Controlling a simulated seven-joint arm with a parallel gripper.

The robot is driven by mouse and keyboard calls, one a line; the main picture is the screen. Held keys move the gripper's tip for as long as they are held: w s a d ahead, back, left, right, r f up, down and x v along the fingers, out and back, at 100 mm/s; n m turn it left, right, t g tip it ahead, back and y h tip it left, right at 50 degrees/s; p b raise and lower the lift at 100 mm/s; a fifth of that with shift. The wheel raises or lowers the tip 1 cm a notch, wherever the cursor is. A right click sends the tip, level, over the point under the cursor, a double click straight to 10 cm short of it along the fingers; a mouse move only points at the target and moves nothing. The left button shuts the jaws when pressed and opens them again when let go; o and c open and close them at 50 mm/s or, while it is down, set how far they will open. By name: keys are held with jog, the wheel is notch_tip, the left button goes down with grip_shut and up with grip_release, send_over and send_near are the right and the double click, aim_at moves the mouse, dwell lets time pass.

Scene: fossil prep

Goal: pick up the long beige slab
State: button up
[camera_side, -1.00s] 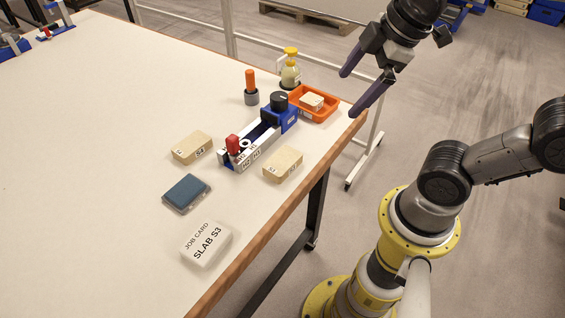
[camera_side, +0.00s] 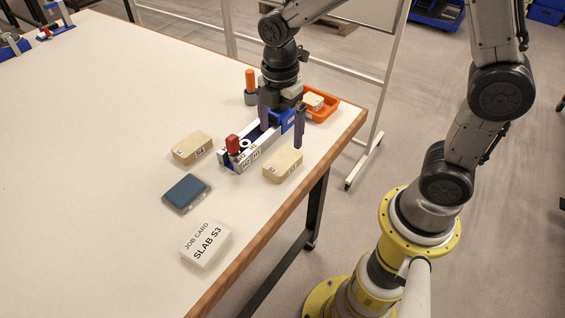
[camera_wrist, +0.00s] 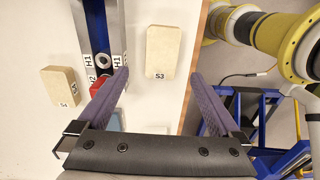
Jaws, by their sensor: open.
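The long beige slab marked S3 (camera_side: 283,164) lies flat on the table near its right edge, beside the rail fixture. It also shows in the wrist view (camera_wrist: 163,50), upper middle, between and beyond my fingertips, with its label at the near end. My gripper (camera_side: 280,138) is open and empty, above the fixture and slab with its fingers pointing down; both fingers also show in the wrist view (camera_wrist: 160,76). A second, shorter-looking beige slab marked S4 (camera_side: 192,147) lies left of the fixture. A white job card (camera_side: 206,244) reads "SLAB S3".
The rail fixture (camera_side: 247,156) with a red knob (camera_side: 233,145) stands close to S3, partly hidden by my gripper. An orange tray (camera_side: 325,107) holds a small pale block (camera_side: 313,100). A blue pad (camera_side: 186,193) lies nearer.

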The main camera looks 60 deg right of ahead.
aim_at(282, 159)
jog(key=f, duration=0.8)
jog(key=shift+s+d+f, duration=0.15)
jog(key=shift+s, duration=0.05)
jog(key=shift+c, duration=0.2)
grip_shut()
